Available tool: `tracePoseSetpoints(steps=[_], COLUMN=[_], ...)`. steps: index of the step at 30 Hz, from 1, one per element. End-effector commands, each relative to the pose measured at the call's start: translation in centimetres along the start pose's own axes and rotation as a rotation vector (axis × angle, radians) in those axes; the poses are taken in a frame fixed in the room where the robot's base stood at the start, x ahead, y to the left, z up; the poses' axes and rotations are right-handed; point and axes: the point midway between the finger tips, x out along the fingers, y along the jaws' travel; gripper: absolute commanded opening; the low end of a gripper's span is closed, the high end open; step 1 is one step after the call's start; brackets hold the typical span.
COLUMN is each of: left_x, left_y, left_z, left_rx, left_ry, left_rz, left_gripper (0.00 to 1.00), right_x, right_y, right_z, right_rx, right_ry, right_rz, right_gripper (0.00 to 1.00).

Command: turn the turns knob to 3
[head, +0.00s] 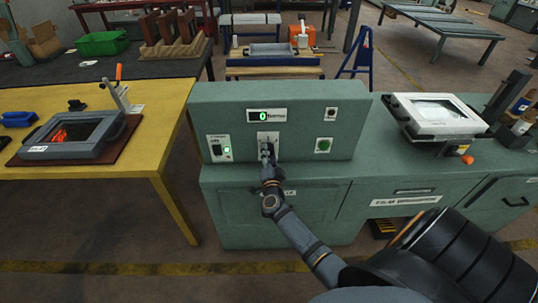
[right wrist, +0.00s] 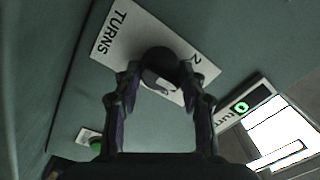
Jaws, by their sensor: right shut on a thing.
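The turns knob (right wrist: 158,62) is a dark round knob on a white plate (right wrist: 112,45) marked TURNS, on the front of the green machine (head: 220,97). A digit that looks like 2 shows at the plate's edge; other marks are hidden. My right gripper (right wrist: 160,82) is shut on the knob, one finger on each side. In the head view my right gripper (head: 266,152) covers most of the knob. The display (head: 264,115) above reads a green 0; it also shows in the right wrist view (right wrist: 241,107). My left gripper is out of view.
A green button (head: 323,146) sits right of the knob and a lit switch (head: 222,149) left of it. A white frame (head: 438,113) with an orange-handled clamp lies on the right bench. A yellow table (head: 150,150) with a grey frame (head: 68,137) stands at left.

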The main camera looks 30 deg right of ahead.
Motion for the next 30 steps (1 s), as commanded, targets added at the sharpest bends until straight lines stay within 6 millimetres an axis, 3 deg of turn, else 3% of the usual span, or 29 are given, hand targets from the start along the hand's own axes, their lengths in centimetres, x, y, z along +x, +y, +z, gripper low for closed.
tracePoseSetpoints(steps=[19,20,21,24,30], left_x=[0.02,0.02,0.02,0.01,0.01], left_y=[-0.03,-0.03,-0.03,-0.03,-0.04], left_z=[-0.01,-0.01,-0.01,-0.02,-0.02], left_rx=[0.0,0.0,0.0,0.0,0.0], left_ry=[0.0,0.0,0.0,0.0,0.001], left_rz=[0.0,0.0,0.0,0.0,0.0], left_gripper=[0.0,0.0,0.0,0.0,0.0], right_x=[-0.05,-0.05,-0.05,-0.04,-0.02], right_y=[0.12,0.12,0.12,0.1,0.05], right_z=[0.05,0.05,0.05,0.04,0.02], right_rx=[0.049,0.049,0.049,0.049,0.049], right_ry=[0.002,0.002,0.002,0.002,0.002], right_rz=[0.002,0.002,0.002,0.001,0.0], right_gripper=[0.1,0.45,0.51,0.64,0.64])
